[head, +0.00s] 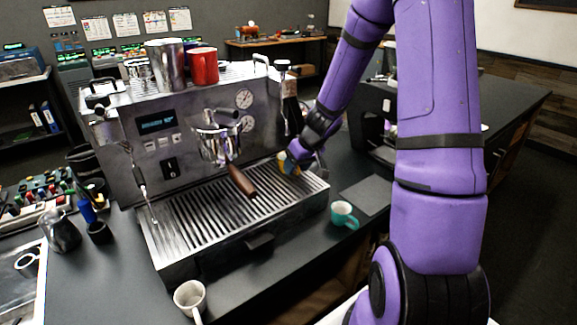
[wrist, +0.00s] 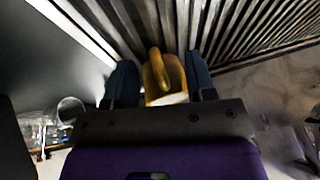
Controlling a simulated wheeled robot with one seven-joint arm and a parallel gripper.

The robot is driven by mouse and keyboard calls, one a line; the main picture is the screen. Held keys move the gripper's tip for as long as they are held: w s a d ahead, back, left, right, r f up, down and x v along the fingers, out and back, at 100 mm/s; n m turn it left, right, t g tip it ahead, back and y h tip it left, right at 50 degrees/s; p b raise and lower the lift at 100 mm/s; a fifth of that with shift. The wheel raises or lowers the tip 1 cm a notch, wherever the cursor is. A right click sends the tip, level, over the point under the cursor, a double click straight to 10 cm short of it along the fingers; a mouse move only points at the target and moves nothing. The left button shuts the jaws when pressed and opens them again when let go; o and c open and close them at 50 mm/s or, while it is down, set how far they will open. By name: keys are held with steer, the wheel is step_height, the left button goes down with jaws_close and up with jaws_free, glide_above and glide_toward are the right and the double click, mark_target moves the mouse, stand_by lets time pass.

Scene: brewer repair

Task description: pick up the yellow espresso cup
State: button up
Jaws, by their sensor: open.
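The yellow espresso cup (wrist: 166,78) shows in the wrist view between the two blue fingers of my gripper (wrist: 162,82), with its handle towards the slatted drip tray side. In the head view only a small yellow part of the cup (head: 282,157) shows at the right end of the drip tray (head: 180,240); my gripper (head: 290,162) covers the rest. The fingers are open, one on each side of the cup. I cannot tell whether either finger touches it.
The espresso machine (head: 170,150) stands behind the tray, its brown-handled portafilter (head: 240,181) jutting out over it. A teal cup (head: 344,215) stands right of the tray and a white mug (head: 190,297) in front. A red mug (head: 203,66) and metal cups stand on top.

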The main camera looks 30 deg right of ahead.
jaws_close()
stand_by(0.4)
